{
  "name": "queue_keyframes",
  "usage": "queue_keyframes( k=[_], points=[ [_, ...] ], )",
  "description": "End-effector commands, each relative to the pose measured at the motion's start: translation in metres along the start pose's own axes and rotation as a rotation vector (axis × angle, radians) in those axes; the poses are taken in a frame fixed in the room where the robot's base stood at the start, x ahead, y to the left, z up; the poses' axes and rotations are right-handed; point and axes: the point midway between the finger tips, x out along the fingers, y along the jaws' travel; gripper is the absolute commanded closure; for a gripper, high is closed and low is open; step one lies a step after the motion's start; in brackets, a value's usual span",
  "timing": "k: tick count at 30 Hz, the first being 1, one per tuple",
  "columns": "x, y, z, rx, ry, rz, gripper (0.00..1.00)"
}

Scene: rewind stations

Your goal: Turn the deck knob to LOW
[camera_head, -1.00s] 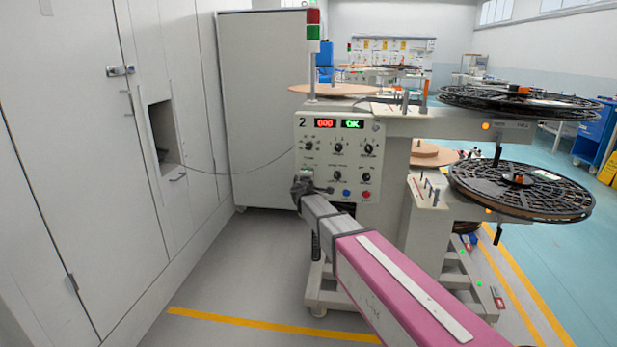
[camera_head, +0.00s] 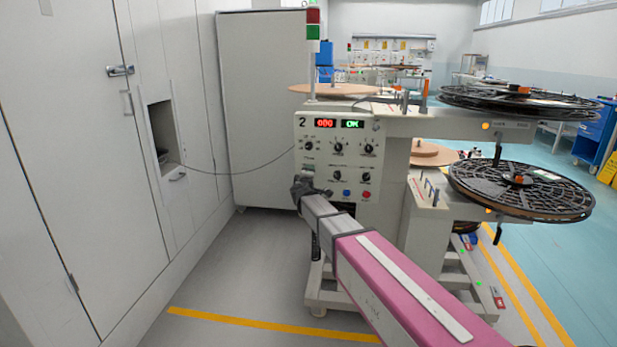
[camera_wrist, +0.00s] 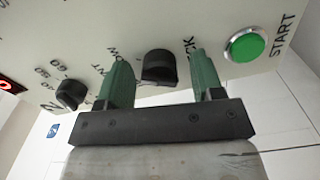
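In the wrist view a black knob (camera_wrist: 159,68) on the pale panel (camera_wrist: 190,25) sits between the two green fingers of my gripper (camera_wrist: 163,78). The fingers are apart, with a gap showing on each side of the knob. A label ending in "CK" is partly hidden by the right finger, and lettering that seems to include "LOW" is by the left finger. I cannot tell where the knob points. In the head view my gripper (camera_head: 303,188) is at the lower left of the machine's control panel (camera_head: 355,185); its fingers are not clear there.
A green START button (camera_wrist: 244,44) is right of the fingers. A second black knob (camera_wrist: 70,94) with a numbered scale is at left. The machine carries black reels (camera_head: 520,190) on its right side. A cable runs from the wall cabinet (camera_head: 80,180) to the machine. Floor is clear at left.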

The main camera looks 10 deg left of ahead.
Motion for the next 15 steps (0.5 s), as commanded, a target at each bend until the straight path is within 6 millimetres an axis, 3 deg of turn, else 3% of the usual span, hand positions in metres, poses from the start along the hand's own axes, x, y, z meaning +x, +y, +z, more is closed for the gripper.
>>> queue_keyframes(
  k=[8,15],
  points=[
    [-0.003,0.000,0.000,-0.002,0.001,0.001,0.39],
    [-0.030,0.001,0.001,-0.002,0.001,0.001,0.39]
  ],
)
